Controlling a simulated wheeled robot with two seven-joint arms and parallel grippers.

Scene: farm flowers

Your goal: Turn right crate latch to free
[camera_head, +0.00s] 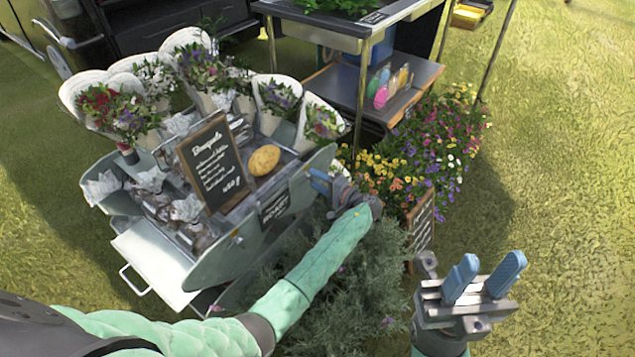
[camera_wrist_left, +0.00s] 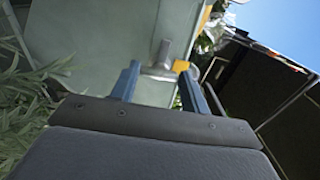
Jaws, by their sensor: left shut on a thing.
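The grey-green metal crate (camera_head: 215,268) stands at the left of the head view, full of bouquets and wrapped goods. My left gripper (camera_head: 322,183) is at its right end panel. In the left wrist view the blue fingers (camera_wrist_left: 158,82) stand on either side of a small grey metal latch (camera_wrist_left: 161,66) on the pale panel, and are shut on it. The latch is hidden by the gripper in the head view. My right gripper (camera_head: 490,264) is at the lower right with its blue fingers apart, empty, away from the crate.
A chalkboard sign (camera_head: 212,165) and a yellow potato-like object (camera_head: 264,160) sit on the crate. Bushy green plants (camera_head: 350,265) grow under my left arm. A flower bed (camera_head: 440,140) and a metal-framed stand (camera_head: 350,97) lie behind. Open grass (camera_head: 560,170) is at the right.

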